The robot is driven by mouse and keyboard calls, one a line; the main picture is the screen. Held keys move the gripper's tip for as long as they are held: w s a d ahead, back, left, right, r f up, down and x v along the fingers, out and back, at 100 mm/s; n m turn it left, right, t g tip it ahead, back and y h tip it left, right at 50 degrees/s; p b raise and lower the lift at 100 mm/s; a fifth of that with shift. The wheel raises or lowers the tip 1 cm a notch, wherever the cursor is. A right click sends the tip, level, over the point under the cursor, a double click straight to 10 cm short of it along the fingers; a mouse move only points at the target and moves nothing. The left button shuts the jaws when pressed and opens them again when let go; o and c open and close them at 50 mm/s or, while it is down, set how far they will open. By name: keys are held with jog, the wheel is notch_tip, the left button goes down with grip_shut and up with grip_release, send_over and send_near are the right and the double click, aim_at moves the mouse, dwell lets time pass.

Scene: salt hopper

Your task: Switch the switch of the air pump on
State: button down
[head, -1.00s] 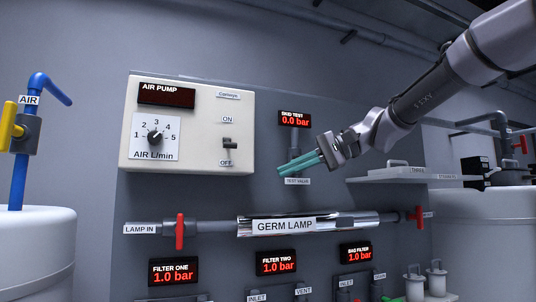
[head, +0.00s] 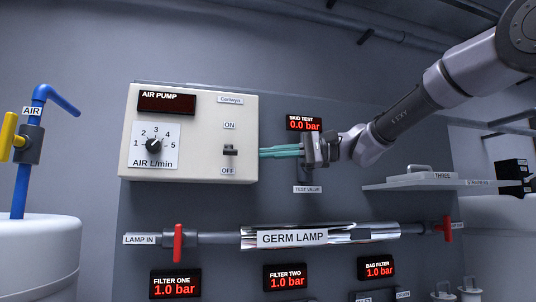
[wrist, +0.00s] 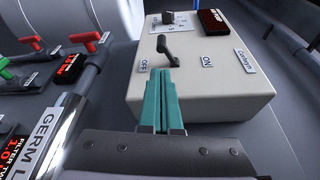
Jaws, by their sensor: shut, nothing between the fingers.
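The air pump box (head: 190,108) is a cream panel on the grey wall, with a dark toggle switch (head: 230,150) between its ON and OFF labels. In the wrist view the switch (wrist: 168,52) seems to lean toward the OFF label (wrist: 143,66); the ON label (wrist: 207,62) is on its other side. My gripper (head: 262,153) is shut and empty, its teal fingers pointing left at the box's right edge, level with the switch. In the wrist view its fingertips (wrist: 160,73) are close to the switch, with no clear contact.
The box's display (head: 166,103) is dark, and a flow knob (head: 153,145) sits below it. The skid test display (head: 304,123) is behind my gripper. The germ lamp tube (head: 330,235) with red valve handles runs below. A shelf (head: 440,184) stands out at the right.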

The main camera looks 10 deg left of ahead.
aim_at(240, 155)
jog(key=a, duration=0.3)
jog(key=s+a, duration=0.1)
jog(key=a, duration=0.3)
jog(key=shift+s+a+f, duration=0.2)
